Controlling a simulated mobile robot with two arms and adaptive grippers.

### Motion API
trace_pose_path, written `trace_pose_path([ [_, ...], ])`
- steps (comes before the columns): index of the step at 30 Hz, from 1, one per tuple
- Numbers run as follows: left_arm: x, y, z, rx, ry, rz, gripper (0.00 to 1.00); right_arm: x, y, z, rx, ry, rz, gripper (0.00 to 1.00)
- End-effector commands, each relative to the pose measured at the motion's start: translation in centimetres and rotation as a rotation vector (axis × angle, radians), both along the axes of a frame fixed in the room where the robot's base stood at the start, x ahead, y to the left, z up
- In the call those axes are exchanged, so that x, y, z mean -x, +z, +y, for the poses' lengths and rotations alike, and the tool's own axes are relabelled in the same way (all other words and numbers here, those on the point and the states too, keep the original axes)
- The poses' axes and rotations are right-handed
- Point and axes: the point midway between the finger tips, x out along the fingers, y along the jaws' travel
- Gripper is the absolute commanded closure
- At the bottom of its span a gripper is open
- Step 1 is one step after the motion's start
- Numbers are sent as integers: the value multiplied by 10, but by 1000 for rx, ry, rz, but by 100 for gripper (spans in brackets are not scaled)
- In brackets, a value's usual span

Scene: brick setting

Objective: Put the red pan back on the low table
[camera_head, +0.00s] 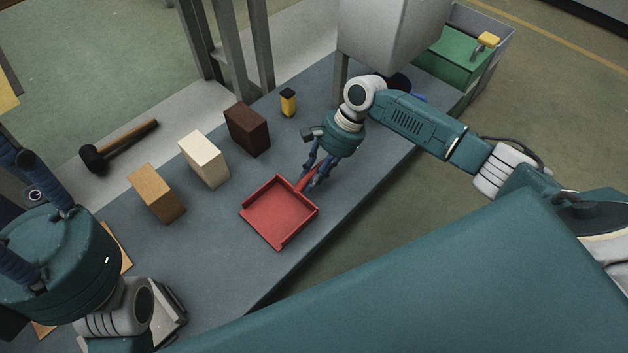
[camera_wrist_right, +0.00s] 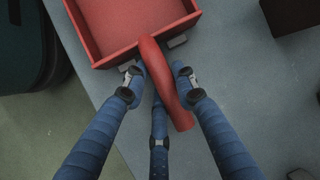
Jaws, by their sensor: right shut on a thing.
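The red pan (camera_head: 278,212) is a square dustpan-like tray with a short handle, over the grey-blue low table (camera_head: 215,270) near its front edge. My right gripper (camera_head: 312,178) is shut on the pan's handle. In the right wrist view the red handle (camera_wrist_right: 168,85) lies between the blue fingers of that gripper (camera_wrist_right: 160,88), and the tray (camera_wrist_right: 125,25) extends beyond them. I cannot tell whether the pan touches the table. My left gripper (camera_head: 45,215) shows at the left edge, partly cut off, and its fingertips are not clear.
An orange-brown brick (camera_head: 156,193), a cream brick (camera_head: 204,160) and a dark brown brick (camera_head: 247,130) stand left of the pan. A yellow-black item (camera_head: 288,102) stands behind. A hammer (camera_head: 120,145) lies at the back left. A green-filled crate (camera_head: 455,62) is at the upper right.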

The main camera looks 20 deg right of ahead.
Motion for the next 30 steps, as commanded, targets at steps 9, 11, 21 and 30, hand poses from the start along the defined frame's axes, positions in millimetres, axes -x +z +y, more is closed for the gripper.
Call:
trace_pose_path([
  [9, 0, 2, 0, -2, 0, -8, 63, -1, -4, 0, -1, -1, -2, 99],
  [11, 0, 2, 0, -1, 0, -7, 63, -1, -4, 0, -2, -1, -1, 99],
  [21, 0, 1, 0, -1, -1, -7, 63, 0, -5, 0, 0, -1, -1, 54],
  [30, 0, -2, 1, -1, -3, 46, 63, -1, 26, -13, 2, -2, -2, 54],
])
